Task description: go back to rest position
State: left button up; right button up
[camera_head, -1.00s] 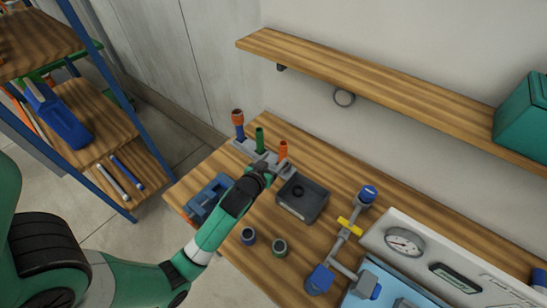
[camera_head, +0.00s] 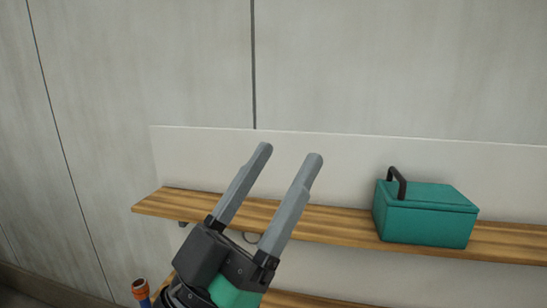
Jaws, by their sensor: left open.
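My left gripper (camera_head: 288,154) is raised in the lower middle of the head view, its two long grey fingers pointing up and apart. It is open, and nothing shows between the fingers. It stands in front of the wooden wall shelf and hides part of it. My right gripper is not in view.
The wooden shelf (camera_head: 340,222) runs along the wall and carries a teal box (camera_head: 428,222) with a black handle. An orange-topped blue part (camera_head: 140,289) shows at the bottom left. The wall (camera_head: 380,60) above is bare.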

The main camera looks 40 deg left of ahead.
pick_arm(q)
jog(key=s+d+r+h, duration=0.1)
jog(key=s+r+m+t+h, duration=0.1)
jog(key=shift+s+d+r, duration=0.25)
jog(key=shift+d+r, duration=0.1)
jog(key=shift+r, duration=0.05)
jog(key=shift+r, duration=0.1)
notch_tip(320, 180, up, 25)
jog(key=p, duration=2.5)
jog(key=shift+w, duration=0.1)
